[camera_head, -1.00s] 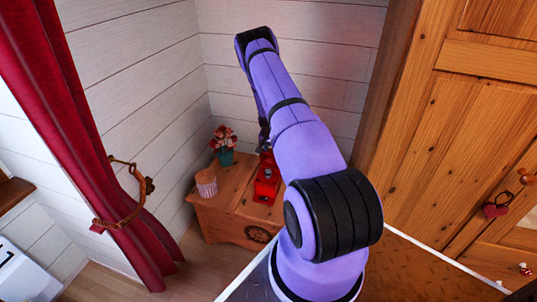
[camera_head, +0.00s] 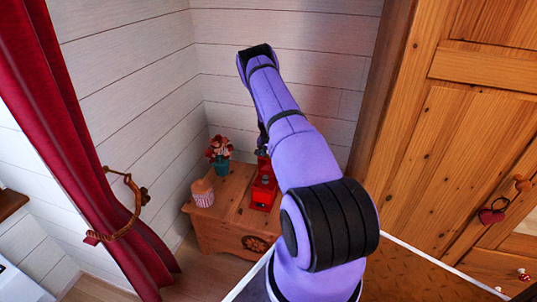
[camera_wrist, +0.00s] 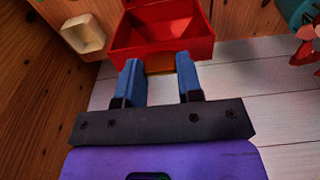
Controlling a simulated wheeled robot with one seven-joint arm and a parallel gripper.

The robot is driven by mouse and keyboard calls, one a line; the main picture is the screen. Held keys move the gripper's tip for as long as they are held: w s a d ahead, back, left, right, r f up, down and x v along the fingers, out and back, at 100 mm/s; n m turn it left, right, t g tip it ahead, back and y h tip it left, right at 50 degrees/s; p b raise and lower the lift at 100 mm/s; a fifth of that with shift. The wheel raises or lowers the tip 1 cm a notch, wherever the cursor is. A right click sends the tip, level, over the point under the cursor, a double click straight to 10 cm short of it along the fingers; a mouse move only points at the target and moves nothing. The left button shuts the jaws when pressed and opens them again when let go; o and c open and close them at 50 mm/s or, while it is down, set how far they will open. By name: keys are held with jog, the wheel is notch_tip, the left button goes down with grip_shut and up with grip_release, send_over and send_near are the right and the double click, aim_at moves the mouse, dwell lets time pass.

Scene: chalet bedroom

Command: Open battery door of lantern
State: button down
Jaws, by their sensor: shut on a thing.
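The red lantern (camera_head: 264,193) stands on the wooden chest in the corner, below the end of my arm. In the wrist view a red, box-like part of the lantern (camera_wrist: 163,50) is close ahead, with a hollow facing the camera. My gripper (camera_wrist: 160,66) has two blue fingers at the near edge of this red part, shut on it with a gap between them. A brown-orange strip shows between the fingertips. I cannot make out the battery door as a separate piece. In the head view my arm hides most of the gripper.
The wooden chest (camera_head: 226,220) also bears a striped cup-like container (camera_head: 202,193) and a flower pot (camera_head: 219,154). White plank walls (camera_head: 290,70) close the corner behind. A red curtain (camera_head: 85,150) hangs left; a wooden wardrobe (camera_head: 450,140) stands right.

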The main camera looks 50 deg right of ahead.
dwell(0.6)
jog(key=c, duration=0.8)
grip_release()
jog(key=shift+f, duration=0.1)
jog(key=shift+o, duration=0.2)
notch_tip(320, 180, up, 11)
jog(key=shift+s+a, duration=0.2)
jog(key=shift+a, duration=0.2)
jog(key=shift+f, duration=0.1)
